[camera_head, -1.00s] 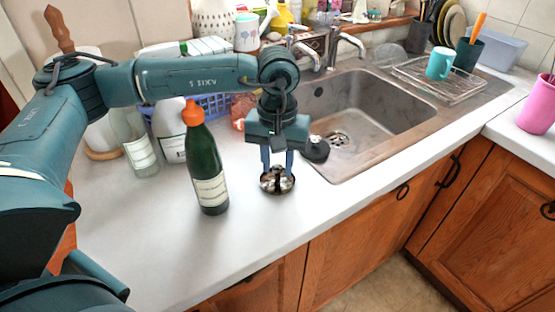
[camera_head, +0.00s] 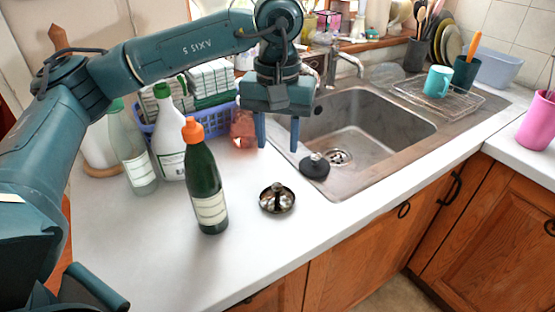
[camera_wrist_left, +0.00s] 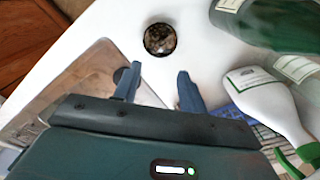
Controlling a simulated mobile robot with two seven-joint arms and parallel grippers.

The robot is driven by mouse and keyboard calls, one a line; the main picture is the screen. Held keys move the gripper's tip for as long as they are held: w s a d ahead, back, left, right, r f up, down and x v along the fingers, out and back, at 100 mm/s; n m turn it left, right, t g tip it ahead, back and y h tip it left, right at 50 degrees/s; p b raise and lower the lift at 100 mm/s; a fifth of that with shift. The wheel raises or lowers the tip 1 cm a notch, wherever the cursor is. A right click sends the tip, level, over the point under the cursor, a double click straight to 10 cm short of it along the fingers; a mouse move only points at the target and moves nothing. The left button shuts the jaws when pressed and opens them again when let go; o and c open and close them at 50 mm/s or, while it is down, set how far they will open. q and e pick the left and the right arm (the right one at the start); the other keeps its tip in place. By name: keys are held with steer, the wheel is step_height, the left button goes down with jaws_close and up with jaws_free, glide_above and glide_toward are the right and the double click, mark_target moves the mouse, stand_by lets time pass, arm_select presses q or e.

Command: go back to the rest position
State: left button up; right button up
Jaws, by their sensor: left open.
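My left gripper (camera_head: 278,132) is open and empty, raised above the counter between the blue basket and the sink. Its two blue fingers point down, apart from each other. A small round metal dish (camera_head: 277,198) with a dark upright piece in its middle sits on the white counter below the gripper. In the left wrist view, the dish (camera_wrist_left: 160,39) lies beyond the open fingertips (camera_wrist_left: 157,78), and nothing is between them. My right gripper is not in view.
A green bottle with an orange cap (camera_head: 206,180) stands left of the dish. A white bottle (camera_head: 168,135), a clear bottle (camera_head: 133,150) and a blue basket (camera_head: 230,115) stand behind it. A black stopper (camera_head: 314,165) lies at the edge of the sink (camera_head: 365,135). The front counter is clear.

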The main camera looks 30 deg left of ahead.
arm_select(q)
step_height(320, 180, up, 2)
stand_by(0.5)
